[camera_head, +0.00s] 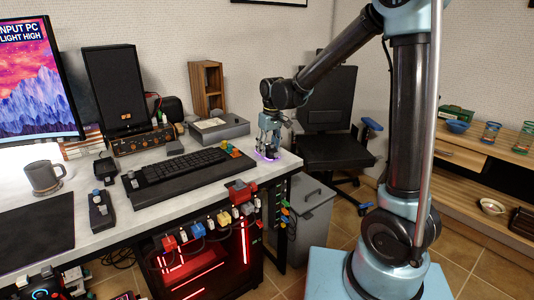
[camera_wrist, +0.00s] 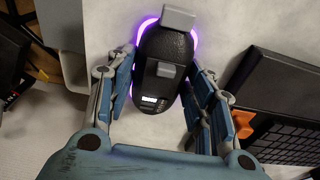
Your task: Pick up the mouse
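The mouse (camera_wrist: 150,82) is black with a small lit display, a purple glow around its edge and grey blocks on top. It lies on the white desk top near the right corner, and in the head view it shows as a dark shape with a purple glow (camera_head: 266,156) under my gripper (camera_head: 269,143). In the wrist view my gripper (camera_wrist: 160,92) has one finger on each side of the mouse, close to its flanks. The fingers stand apart; firm contact is not visible.
A black keyboard (camera_head: 180,172) lies left of the mouse, close to my right finger in the wrist view (camera_wrist: 285,138). A grey box (camera_head: 220,129) stands behind. The desk's right edge is near, with a black chair (camera_head: 328,115) beyond.

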